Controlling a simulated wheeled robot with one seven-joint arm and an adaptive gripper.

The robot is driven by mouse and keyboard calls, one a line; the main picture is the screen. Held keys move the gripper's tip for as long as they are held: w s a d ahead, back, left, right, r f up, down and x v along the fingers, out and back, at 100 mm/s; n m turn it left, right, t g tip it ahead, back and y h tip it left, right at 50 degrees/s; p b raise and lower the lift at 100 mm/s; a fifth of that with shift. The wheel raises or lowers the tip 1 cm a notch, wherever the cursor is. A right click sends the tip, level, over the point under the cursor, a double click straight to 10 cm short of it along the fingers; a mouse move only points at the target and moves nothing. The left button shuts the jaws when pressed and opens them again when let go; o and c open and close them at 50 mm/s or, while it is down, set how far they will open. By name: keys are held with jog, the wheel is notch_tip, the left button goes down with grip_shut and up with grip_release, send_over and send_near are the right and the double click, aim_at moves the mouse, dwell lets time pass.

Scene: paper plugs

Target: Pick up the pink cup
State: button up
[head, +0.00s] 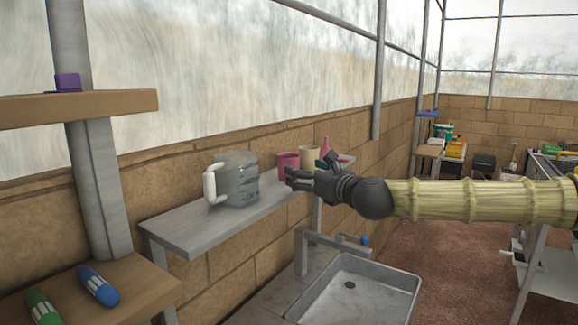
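The pink cup (287,160) stands upright on the grey shelf (190,228) along the brick wall, just left of a cream cup. My gripper (289,179) reaches in from the right and points left. Its fingertips are in front of the lower right part of the pink cup in the head view and hide some of it. I cannot tell whether they touch the cup. The fingers are small and dark, so their opening is unclear.
A grey pitcher with a white handle (232,180) stands left of the pink cup. A cream cup (310,155) and a pink bottle (326,147) stand to its right. A sink (372,290) with a tap (335,240) lies below the shelf.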

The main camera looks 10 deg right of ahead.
jog(key=w, duration=0.1)
jog(key=w+f, duration=0.2)
jog(key=shift+w+a, duration=0.25)
jog(key=shift+w, duration=0.2)
jog(key=shift+r+p, duration=0.3)
jog(key=shift+p, duration=0.15)
jog(key=shift+w+a+r+p, duration=0.1)
jog(key=shift+w+r+p, duration=0.1)
jog(key=shift+p, duration=0.15)
jog(key=x, duration=0.2)
jog(key=p+x, duration=0.1)
jog(key=shift+w+f, duration=0.4)
jog(key=shift+s+r, duration=0.1)
jog(key=shift+a, duration=0.1)
